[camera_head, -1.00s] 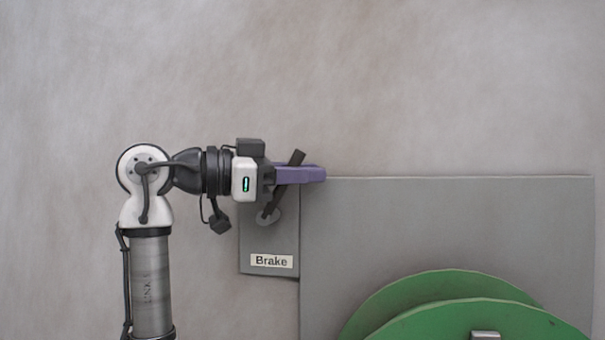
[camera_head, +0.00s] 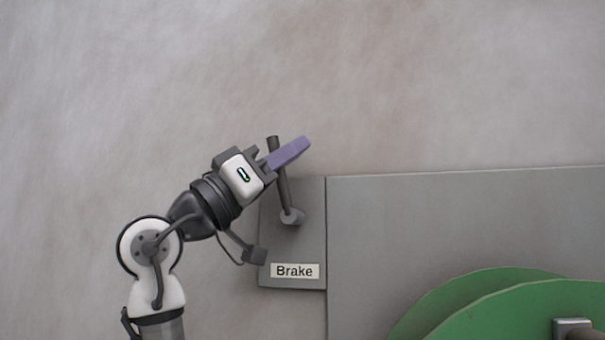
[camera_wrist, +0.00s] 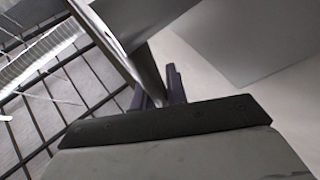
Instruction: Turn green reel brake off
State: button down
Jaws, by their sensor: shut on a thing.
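The brake lever (camera_head: 283,183) is a dark rod on a round pivot on the grey panel (camera_head: 305,240) labelled "Brake". It stands nearly upright, tilted a little to the left at its top. My gripper (camera_head: 288,152) has purple fingers and is shut on the lever near its upper end, coming in from the lower left. In the wrist view the lever (camera_wrist: 145,70) runs down between the fingers (camera_wrist: 163,88). The green reel (camera_head: 500,318) shows in part at the lower right of the head view.
A large grey board (camera_head: 460,215) stands right of the brake panel, behind the green reel. The wrist view shows a dark grid (camera_wrist: 60,95) at the left. The wall above the panel is clear.

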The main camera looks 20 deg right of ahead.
jog(key=shift+w+a+f+n+t+h+b, duration=0.1)
jog(key=shift+w+a+n+t+h+b, duration=0.25)
jog(key=shift+n+t, duration=0.55)
jog(key=shift+w+a+f+n+t+h+b, duration=0.15)
jog(key=shift+a+n+t+b, duration=0.25)
jog(key=shift+n+t, duration=0.5)
jog(key=shift+w+a+f+n+t+h+b, duration=0.15)
jog(key=shift+a+n+t+h+b, duration=0.2)
jog(key=shift+n+t, duration=0.55)
jog(key=shift+r, duration=0.1)
jog(key=c, duration=1.4)
grip_release()
jog(key=b+v, duration=0.5)
jog(key=v, duration=0.8)
jog(key=shift+a+f, duration=0.25)
jog(key=shift+a, duration=0.05)
